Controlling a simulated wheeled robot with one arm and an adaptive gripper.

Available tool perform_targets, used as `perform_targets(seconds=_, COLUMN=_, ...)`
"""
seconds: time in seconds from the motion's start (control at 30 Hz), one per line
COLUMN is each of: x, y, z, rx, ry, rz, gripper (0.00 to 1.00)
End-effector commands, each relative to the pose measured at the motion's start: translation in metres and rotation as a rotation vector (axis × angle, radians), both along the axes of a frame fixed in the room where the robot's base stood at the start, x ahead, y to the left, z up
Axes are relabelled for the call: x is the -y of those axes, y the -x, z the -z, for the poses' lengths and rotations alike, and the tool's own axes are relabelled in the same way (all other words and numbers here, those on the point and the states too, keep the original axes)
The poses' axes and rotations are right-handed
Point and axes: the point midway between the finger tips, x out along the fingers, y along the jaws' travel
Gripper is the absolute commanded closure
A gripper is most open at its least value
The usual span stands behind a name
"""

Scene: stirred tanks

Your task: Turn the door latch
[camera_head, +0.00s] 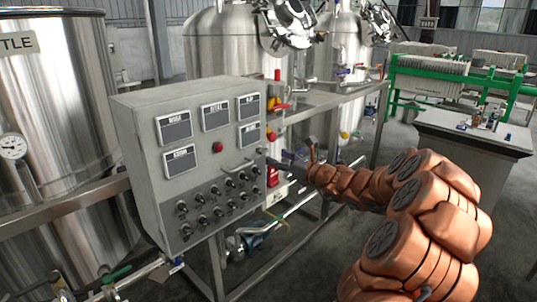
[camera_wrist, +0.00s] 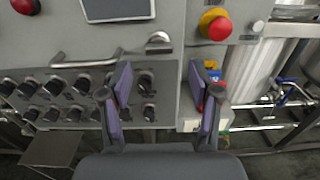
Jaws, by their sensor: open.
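The grey control cabinet (camera_head: 190,165) stands on a metal frame. A small silver latch (camera_wrist: 158,40) is near the right edge of its front door, and it also shows in the head view (camera_head: 262,150). My gripper (camera_wrist: 159,84) is open and empty, with its purple finger pads apart. In the wrist view the latch lies just above the gap between the fingertips, clear of both.
A bar handle (camera_wrist: 85,62) lies left of the latch, above rows of black knobs (camera_wrist: 55,88). A red and yellow emergency button (camera_wrist: 215,24) is right of the door. A large steel tank (camera_head: 60,80) is at the left. Pipes and valves (camera_head: 255,240) run below.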

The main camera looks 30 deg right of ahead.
Motion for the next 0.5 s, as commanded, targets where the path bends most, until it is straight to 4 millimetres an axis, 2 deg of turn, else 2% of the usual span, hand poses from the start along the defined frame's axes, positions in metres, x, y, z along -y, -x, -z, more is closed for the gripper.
perform_targets(seconds=0.2, x=-0.009, y=-0.030, z=-0.001, rx=-0.001, ry=0.003, rz=-0.003, gripper=0.38)
perform_targets(seconds=0.5, x=-0.012, y=-0.046, z=0.000, rx=-0.001, ry=0.002, rz=-0.003, gripper=0.38)
